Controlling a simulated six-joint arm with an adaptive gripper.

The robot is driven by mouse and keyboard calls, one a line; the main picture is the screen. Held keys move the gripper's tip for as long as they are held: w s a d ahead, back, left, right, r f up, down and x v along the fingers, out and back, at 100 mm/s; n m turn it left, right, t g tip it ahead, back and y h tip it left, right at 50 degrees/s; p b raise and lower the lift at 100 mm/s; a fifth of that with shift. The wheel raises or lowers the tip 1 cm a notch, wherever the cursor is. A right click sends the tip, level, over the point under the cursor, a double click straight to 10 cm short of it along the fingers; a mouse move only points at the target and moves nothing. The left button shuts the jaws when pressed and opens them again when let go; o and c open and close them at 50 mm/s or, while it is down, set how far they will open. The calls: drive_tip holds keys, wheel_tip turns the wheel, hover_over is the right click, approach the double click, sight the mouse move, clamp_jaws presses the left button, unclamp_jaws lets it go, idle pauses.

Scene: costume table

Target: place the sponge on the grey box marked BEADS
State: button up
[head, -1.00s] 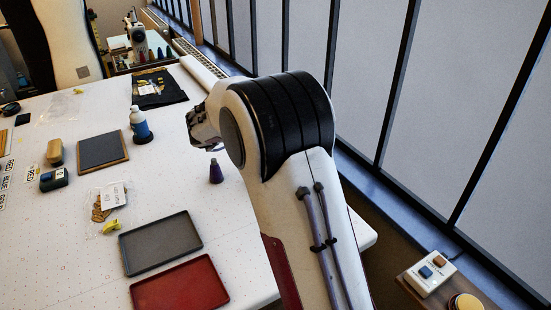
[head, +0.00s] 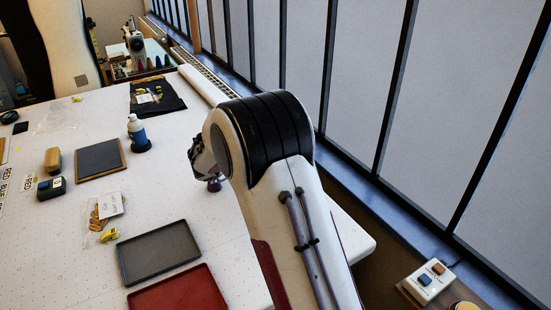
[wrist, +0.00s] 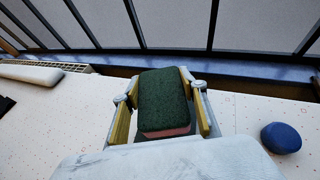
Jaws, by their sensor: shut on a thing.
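My gripper (wrist: 165,112) is shut on the sponge (wrist: 163,98), which has a dark green top and a pinkish underside. One yellow-padded finger lies along each side of the sponge. In the head view my gripper (head: 207,160) is partly hidden behind my arm, above the right part of the white table, and the sponge cannot be made out there. I cannot find a grey box with a readable BEADS mark in either view.
A grey tray (head: 158,253) and a red tray (head: 180,291) lie nearer. A blue bottle (head: 138,133), a dark pad (head: 100,160) and a bag (head: 108,211) are to the left. A blue round thing (wrist: 281,138) shows at right.

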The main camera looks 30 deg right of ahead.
drive_tip(key=shift+f, duration=1.75)
drive_tip(key=shift+f, duration=0.15)
drive_tip(key=o, duration=0.7)
drive_tip(key=shift+r, duration=0.2)
drive_tip(key=v, duration=1.2)
